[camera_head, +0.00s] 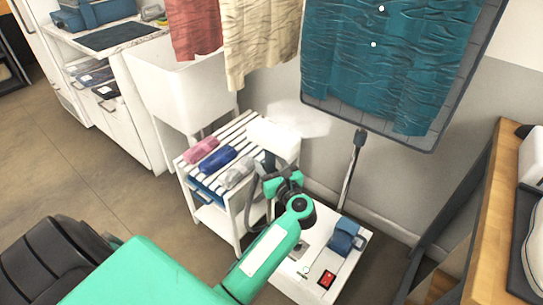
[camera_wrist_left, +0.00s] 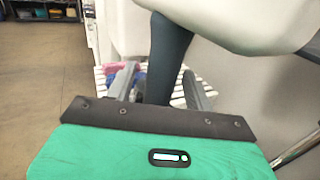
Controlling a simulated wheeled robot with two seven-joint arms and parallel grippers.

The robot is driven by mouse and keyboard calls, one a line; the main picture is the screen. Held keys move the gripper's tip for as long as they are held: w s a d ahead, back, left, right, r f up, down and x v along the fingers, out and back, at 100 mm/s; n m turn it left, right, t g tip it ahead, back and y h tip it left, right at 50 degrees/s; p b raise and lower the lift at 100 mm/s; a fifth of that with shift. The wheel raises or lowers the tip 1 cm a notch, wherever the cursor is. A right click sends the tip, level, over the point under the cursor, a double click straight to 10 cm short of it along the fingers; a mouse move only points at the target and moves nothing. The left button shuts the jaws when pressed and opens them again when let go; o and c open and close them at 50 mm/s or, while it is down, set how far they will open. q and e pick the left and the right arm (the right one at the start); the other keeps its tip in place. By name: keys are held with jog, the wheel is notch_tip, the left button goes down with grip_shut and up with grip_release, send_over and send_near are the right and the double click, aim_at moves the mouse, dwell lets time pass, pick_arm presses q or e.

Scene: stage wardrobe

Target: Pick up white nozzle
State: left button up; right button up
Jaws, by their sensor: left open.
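The white nozzle (camera_head: 272,138) stands upright in front of the grey wall, with a pale puff of steam at its right. In the left wrist view the white nozzle (camera_wrist_left: 240,22) fills the top right, and its dark handle (camera_wrist_left: 172,55) runs down from it. My left gripper (camera_head: 272,172) is just below the nozzle head. In the left wrist view my left gripper (camera_wrist_left: 160,86) is open, with its fingers on either side of the dark handle. Contact cannot be told. My right gripper is not in view.
A white slatted shelf (camera_head: 186,160) holds pink, blue and grey rolls beside the nozzle. The steamer base (camera_head: 340,285) with a red switch stands on the floor. A teal cloth (camera_head: 385,60) hangs on a board behind. A wooden table (camera_head: 488,215) is at right.

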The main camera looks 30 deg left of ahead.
pick_arm(q)
grip_shut()
jog(key=shift+r, duration=0.1)
